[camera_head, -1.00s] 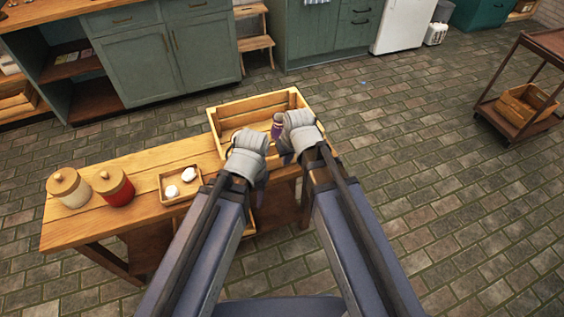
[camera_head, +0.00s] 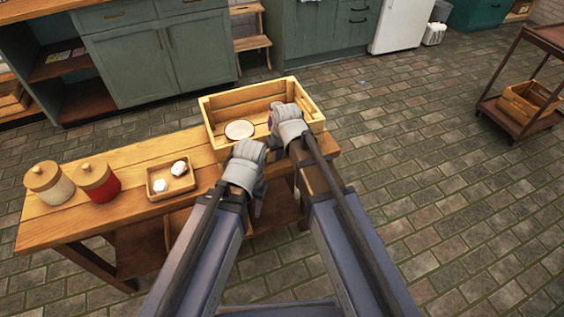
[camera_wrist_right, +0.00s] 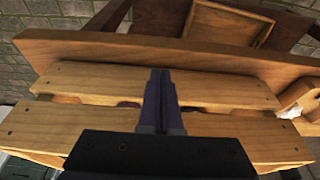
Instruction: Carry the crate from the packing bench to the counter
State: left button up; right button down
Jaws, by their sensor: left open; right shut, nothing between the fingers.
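The slatted wooden crate (camera_head: 312,104) stands on the right end of the wooden packing bench (camera_head: 150,148). A white plate with a dark rim (camera_head: 239,130) lies inside it, toward the left. My right gripper (camera_head: 274,128) is at the crate's near side, shut and empty. In the right wrist view its closed fingers (camera_wrist_right: 161,78) lie across the crate's wooden slats (camera_wrist_right: 90,82); I cannot tell whether they touch. My left gripper (camera_head: 258,195) is lower, open, outside the crate's near side. The counter cannot be told for certain.
A small tray (camera_head: 152,187) with two white pieces, a red jar (camera_head: 98,182) and a cream jar (camera_head: 50,186) stand left of the crate. Green cabinets (camera_head: 175,60) line the back. A cart (camera_head: 512,118) with another crate stands right. Brick floor is open between.

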jog(key=shift+w+a, duration=0.2)
jog(key=shift+w, duration=0.3)
jog(key=w+a, duration=0.1)
jog(key=w, duration=0.2)
jog(key=w+a, duration=0.1)
jog(key=w, duration=0.3)
jog(key=w+a, duration=0.1)
jog(key=w, duration=0.3)
jog(key=shift+w+a, duration=0.1)
jog(key=shift+a, duration=0.2)
jog(key=shift+s, duration=0.25)
